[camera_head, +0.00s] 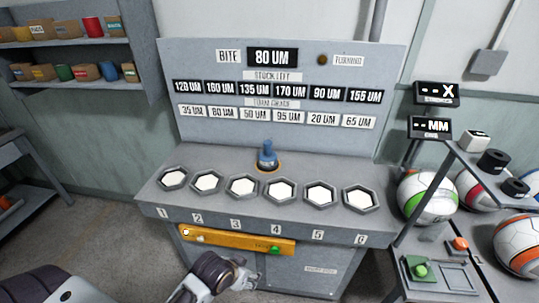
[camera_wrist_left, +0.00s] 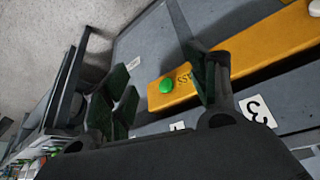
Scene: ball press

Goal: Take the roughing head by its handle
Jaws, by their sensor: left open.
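A blue piece with an upright handle (camera_head: 267,155) stands in an orange-ringed seat at the middle back of the grey bench (camera_head: 150,190). It looks like the roughing head, though no label on it is readable. My left gripper (camera_head: 246,274) is low in front of the bench, near the green button end of the yellow bar, well below and apart from the blue piece. The blue piece is not in that view. My right gripper is not in view.
Several hexagonal recesses (camera_head: 243,187) with white insides line the bench top. The yellow bar (camera_head: 235,240) with a green button (camera_wrist_left: 166,85) runs along its front. A panel reading 80 UM (camera_head: 272,57) rises behind. Balls (camera_head: 427,198) and black cylinders (camera_head: 493,162) sit at right.

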